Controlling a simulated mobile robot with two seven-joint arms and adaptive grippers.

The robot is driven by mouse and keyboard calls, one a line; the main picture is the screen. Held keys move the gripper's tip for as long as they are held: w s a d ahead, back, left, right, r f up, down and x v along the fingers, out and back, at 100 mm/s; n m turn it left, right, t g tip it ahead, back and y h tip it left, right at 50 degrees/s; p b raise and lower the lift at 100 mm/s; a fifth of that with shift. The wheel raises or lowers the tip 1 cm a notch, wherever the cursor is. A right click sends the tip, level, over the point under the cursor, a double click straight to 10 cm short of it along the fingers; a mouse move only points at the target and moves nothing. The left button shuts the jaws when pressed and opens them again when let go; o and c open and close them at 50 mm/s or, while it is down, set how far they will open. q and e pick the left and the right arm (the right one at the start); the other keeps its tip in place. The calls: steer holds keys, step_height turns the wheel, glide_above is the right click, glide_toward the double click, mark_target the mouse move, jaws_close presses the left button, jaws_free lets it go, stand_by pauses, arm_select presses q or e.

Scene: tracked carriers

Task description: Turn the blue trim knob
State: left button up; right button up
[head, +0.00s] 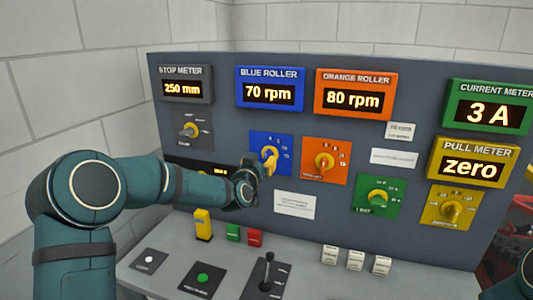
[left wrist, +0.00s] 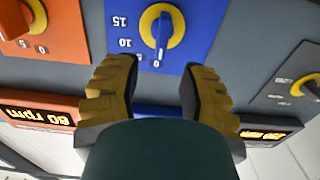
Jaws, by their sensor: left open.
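The blue trim knob (left wrist: 162,26) has a yellow ring and a blue grip bar, on a blue square panel (left wrist: 196,20) with a printed scale. The left wrist view shows it upside down, with the bar pointing towards the 0 mark. My left gripper (left wrist: 158,68) is open, its two yellow fingers apart and empty, with the knob beyond and between the fingertips, not gripped. In the head view the gripper (head: 266,166) is in front of the blue panel (head: 285,144) and partly hides the knob.
The blue roller display (head: 270,88) reads 70 rpm. The orange roller display (head: 353,96) reads 80 rpm, above an orange knob panel (head: 337,172) right of the blue one. Below stand a yellow block (head: 203,224), a lever (head: 268,270) and several buttons and switches.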

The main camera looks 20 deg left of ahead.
mark_target(266, 154)
arm_select(q)
steer(key=shift+w+d, duration=0.1)
steer(key=shift+w, duration=2.5)
jaws_close()
